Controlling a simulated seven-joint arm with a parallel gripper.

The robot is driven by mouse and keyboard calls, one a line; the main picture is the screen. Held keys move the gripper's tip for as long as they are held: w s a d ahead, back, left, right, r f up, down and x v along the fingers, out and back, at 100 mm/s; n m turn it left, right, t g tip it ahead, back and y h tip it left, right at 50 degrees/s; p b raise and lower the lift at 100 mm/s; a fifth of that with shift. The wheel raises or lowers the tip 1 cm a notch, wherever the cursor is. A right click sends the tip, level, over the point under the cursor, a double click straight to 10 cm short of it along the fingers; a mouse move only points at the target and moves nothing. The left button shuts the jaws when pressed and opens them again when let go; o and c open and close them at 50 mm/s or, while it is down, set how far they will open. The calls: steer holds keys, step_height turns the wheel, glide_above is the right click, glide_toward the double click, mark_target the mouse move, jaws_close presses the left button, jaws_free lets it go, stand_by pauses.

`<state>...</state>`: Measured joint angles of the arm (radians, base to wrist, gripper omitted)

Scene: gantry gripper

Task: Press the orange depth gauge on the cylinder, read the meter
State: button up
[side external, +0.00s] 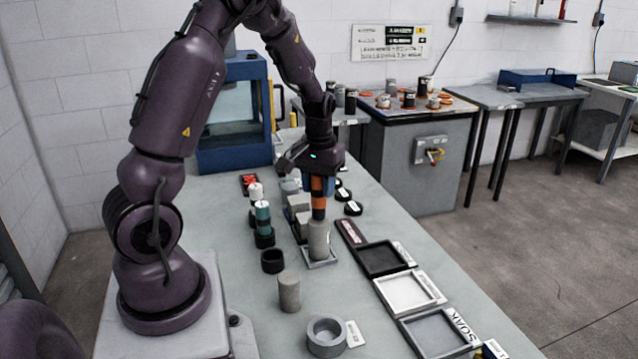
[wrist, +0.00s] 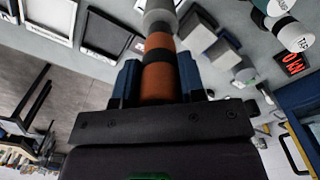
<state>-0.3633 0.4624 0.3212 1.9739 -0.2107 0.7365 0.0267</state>
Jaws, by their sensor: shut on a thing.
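My gripper (side external: 317,184) is shut on the orange depth gauge (side external: 319,204), which has dark bands and stands upright. In the wrist view, the blue fingers of my gripper (wrist: 159,82) flank the orange gauge (wrist: 158,62). Its lower end appears to meet the top of a grey cylinder (side external: 319,240); I cannot tell how hard it presses. The cylinder stands on a small square plate (side external: 321,264), and its grey top shows in the wrist view (wrist: 158,16). The meter (side external: 249,183) has a red display; it also shows in the wrist view (wrist: 291,63), its characters not clearly legible.
Another grey cylinder (side external: 289,292) stands nearer the front, beside a grey ring-shaped holder (side external: 327,337) and a black cup (side external: 272,262). Teal-and-white tools (side external: 262,215) stand left of the gauge. Framed trays (side external: 410,292) line the right edge. Grey blocks (side external: 298,204) sit close behind.

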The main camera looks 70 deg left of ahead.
steer(key=shift+f, duration=0.65)
stand_by(1.5)
steer(key=shift+r, duration=0.1)
steer(key=shift+r, duration=3.5)
